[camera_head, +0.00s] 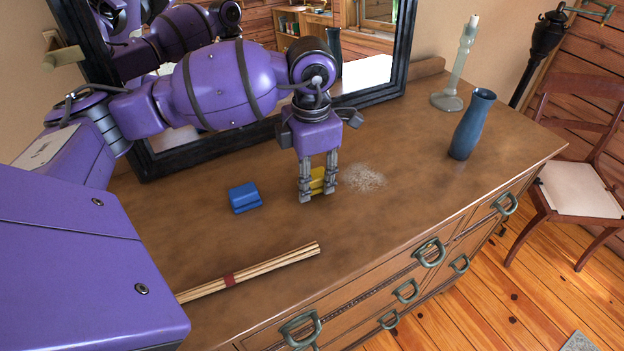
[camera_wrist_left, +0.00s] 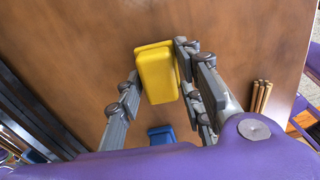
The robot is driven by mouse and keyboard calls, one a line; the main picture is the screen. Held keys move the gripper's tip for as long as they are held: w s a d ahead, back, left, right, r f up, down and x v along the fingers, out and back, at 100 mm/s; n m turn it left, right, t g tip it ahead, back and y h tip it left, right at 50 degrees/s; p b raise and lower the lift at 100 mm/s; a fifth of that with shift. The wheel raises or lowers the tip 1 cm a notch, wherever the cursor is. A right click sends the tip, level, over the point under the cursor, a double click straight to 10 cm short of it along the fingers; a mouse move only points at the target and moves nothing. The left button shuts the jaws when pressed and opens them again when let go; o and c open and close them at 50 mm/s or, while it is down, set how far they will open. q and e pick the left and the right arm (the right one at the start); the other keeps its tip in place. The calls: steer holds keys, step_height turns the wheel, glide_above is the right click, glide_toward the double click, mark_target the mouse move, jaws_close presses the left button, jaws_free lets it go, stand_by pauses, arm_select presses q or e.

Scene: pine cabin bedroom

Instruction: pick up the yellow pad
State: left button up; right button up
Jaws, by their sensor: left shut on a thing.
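The yellow pad (camera_head: 318,179) is between the fingers of my left gripper (camera_head: 318,192), just at the dresser top. The fingers are shut on it and partly hide it in the head view. In the left wrist view the yellow pad (camera_wrist_left: 158,73) shows between the grey fingertips of my left gripper (camera_wrist_left: 157,85). I cannot tell whether the pad touches the wood. My right gripper is not in view.
On the dresser top (camera_head: 400,140), a blue pad (camera_head: 244,197) lies left of the gripper and a bundle of sticks (camera_head: 250,272) lies in front. A pale speckled patch (camera_head: 362,178) is just right. A blue vase (camera_head: 471,125), a candlestick (camera_head: 456,70) and a mirror (camera_head: 395,60) stand behind.

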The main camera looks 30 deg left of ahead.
arm_select(q)
steer(key=s+d+r, duration=0.3)
steer(key=d+r, duration=0.3)
steer(key=s+d+r, duration=0.3)
steer(key=d+r, duration=0.3)
steer(key=shift+s+d+b, duration=0.2)
steer(key=shift+s+b, duration=0.1)
steer(key=shift+b, duration=0.1)
